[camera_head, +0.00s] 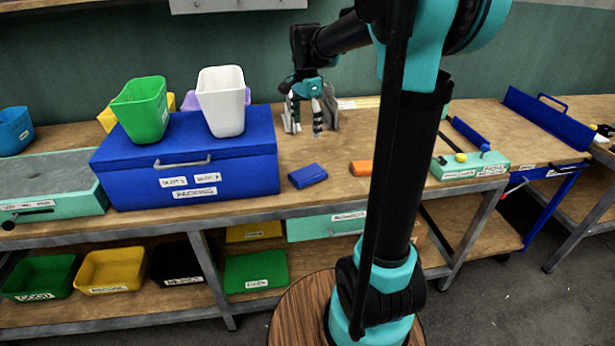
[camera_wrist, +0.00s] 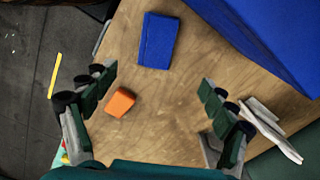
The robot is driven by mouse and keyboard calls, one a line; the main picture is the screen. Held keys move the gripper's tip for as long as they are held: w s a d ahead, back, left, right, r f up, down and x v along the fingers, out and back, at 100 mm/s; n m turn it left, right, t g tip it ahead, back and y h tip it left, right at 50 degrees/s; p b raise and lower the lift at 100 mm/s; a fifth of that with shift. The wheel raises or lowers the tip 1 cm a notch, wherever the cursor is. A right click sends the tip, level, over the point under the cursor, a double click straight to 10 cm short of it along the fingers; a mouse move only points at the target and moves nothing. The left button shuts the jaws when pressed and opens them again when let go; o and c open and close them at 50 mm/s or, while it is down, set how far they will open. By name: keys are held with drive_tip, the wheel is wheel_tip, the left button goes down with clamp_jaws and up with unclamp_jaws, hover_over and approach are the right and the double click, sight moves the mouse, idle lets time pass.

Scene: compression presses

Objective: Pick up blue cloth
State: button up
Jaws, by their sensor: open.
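The blue cloth (camera_head: 308,175) is a small folded block lying flat on the wooden bench, just right of the large blue box. In the wrist view the blue cloth (camera_wrist: 158,40) lies at the upper middle, ahead of the fingers and apart from them. My gripper (camera_head: 306,132) is above the bench, behind the cloth in the head view. An orange block (camera_wrist: 120,102) lies nearer the left finger.
The blue box (camera_head: 230,165) carries a green bin (camera_head: 141,110) and a white bin (camera_head: 222,102). The orange block also shows in the head view (camera_head: 361,168), right of the cloth. A teal press (camera_head: 470,165) stands further right. Bare bench surrounds the cloth in front.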

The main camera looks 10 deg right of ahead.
hover_over(307, 173)
wheel_tip(307, 173, down, 11)
drive_tip(key=shift+w+r, duration=0.15)
drive_tip(key=shift+d+f, duration=0.1)
drive_tip(key=shift+f, duration=2.95)
drive_tip(key=shift+c, duration=0.4)
drive_tip(key=c, duration=1.1)
drive_tip(key=shift+c, duration=0.2)
drive_tip(key=shift+r, duration=0.1)
wheel_tip(307, 173, up, 20)
